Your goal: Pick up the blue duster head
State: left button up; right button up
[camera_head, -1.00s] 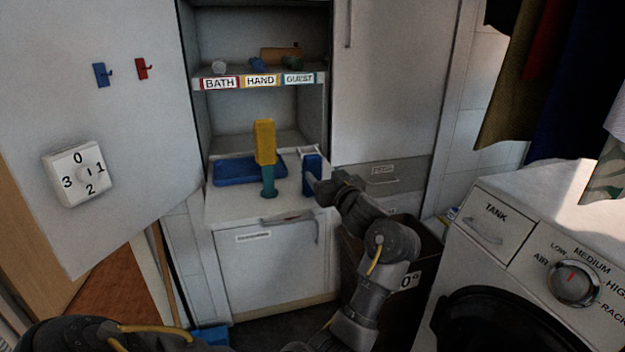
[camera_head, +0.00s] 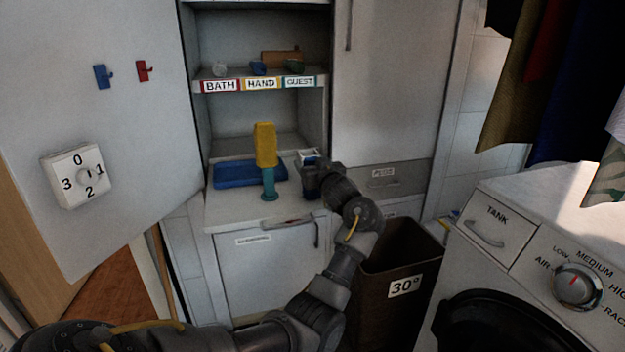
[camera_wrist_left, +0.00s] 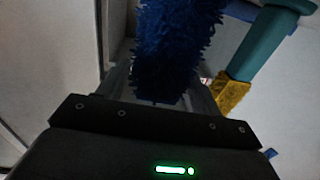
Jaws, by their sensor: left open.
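The blue duster head (camera_wrist_left: 175,50), with shaggy blue bristles, fills the upper middle of the left wrist view, between the two fingers of my left gripper (camera_wrist_left: 165,88). In the head view my left gripper (camera_head: 310,178) is at the right side of the white counter and largely hides the duster head. The jaws are open around it; I cannot tell whether a finger touches it. My right gripper is not in view.
A yellow-topped teal tool (camera_head: 265,145) stands upright just left of the gripper, with a blue tray (camera_head: 232,175) behind it. A small white container (camera_head: 307,155) is behind the gripper. A labelled shelf (camera_head: 260,84) is above. A brown bin (camera_head: 405,265) stands at lower right.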

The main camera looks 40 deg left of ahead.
aim_at(313, 158)
pick_arm(q)
jog(key=shift+a, duration=0.1)
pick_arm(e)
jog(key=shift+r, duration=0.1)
pick_arm(q)
jog(key=c, duration=1)
jog(key=shift+r, duration=0.15)
jog(key=shift+c, duration=0.2)
jog(key=shift+w+r, duration=0.1)
jog(key=shift+r, duration=0.15)
notch_tip(313, 158, up, 2)
jog(key=shift+r, duration=0.1)
jog(key=s+d+r+p, duration=0.2)
jog(key=s+d+r, duration=0.3)
jog(key=s+r, duration=0.5)
jog(key=s, duration=0.3)
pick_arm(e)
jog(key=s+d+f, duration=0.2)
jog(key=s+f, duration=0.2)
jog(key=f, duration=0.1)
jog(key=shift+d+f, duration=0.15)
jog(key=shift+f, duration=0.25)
